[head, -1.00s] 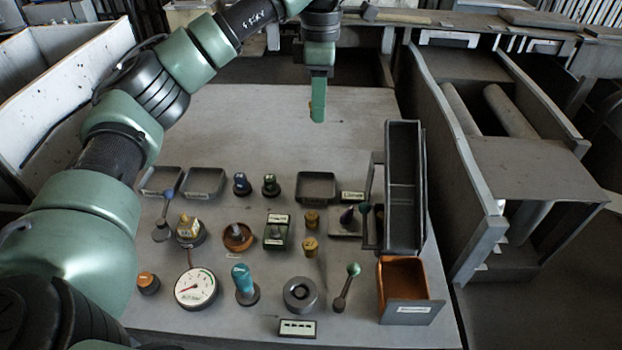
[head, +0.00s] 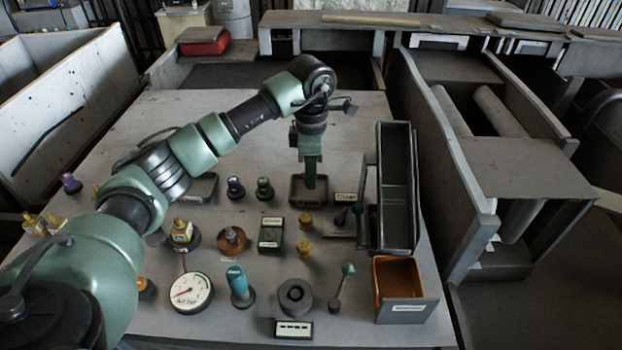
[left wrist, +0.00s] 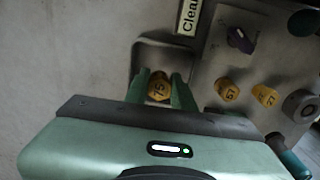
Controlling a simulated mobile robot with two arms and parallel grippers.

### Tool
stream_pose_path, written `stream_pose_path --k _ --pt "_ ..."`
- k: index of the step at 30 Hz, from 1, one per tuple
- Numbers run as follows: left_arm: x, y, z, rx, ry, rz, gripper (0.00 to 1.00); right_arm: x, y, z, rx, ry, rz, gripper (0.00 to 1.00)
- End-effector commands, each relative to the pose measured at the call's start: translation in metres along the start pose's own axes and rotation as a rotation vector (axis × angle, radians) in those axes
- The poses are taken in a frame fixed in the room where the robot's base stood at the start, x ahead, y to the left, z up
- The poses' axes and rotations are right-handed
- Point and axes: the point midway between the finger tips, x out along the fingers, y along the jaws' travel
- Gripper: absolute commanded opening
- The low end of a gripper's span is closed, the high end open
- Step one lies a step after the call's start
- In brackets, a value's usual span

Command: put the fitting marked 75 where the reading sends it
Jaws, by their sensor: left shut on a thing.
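My left gripper (head: 310,186) points straight down into the small dark square tray (head: 294,197) at the back of the table. In the left wrist view the gripper (left wrist: 159,88) is shut on a yellow fitting (left wrist: 159,90) whose top seems to read 75. The tray's rim (left wrist: 150,43) surrounds the fingertips there; I cannot tell whether the fitting touches its floor. A label starting "Clea" (left wrist: 189,16) is beside the tray. A round white gauge (head: 191,292) with a red needle stands front left; its reading is too small to tell. My right gripper is not in view.
Two yellow fittings (head: 305,221) (head: 304,248) stand in front of the tray. A tall grey open box (head: 412,190) and an orange-lined bin (head: 400,283) are on the right. Dark knobs (head: 235,188) (head: 265,188) stand left of the tray. A teal-handled tool (head: 238,282) is in front.

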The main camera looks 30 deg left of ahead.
Motion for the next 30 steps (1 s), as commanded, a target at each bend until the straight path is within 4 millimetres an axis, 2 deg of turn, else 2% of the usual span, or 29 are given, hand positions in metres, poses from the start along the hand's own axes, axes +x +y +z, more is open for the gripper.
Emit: stream_pose_path --k 3,5,15,16,18,30 --pt "0.018 -0.001 0.0 0.0 0.001 -0.003 0.0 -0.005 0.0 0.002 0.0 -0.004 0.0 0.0" --pt "0.024 0.0 0.0 0.001 0.0 -0.001 0.0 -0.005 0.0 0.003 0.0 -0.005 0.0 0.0" --pt "0.028 0.0 0.0 0.001 0.0 0.0 0.0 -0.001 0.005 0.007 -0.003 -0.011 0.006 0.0" --pt "0.028 0.0 0.0 0.001 0.0 0.0 0.27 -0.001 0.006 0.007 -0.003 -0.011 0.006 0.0" --pt "0.027 0.0 0.0 0.001 0.0 0.0 0.46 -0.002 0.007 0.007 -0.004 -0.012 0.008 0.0" --pt "0.021 0.0 0.0 0.0 -0.001 0.001 0.46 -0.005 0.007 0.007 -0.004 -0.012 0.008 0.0"
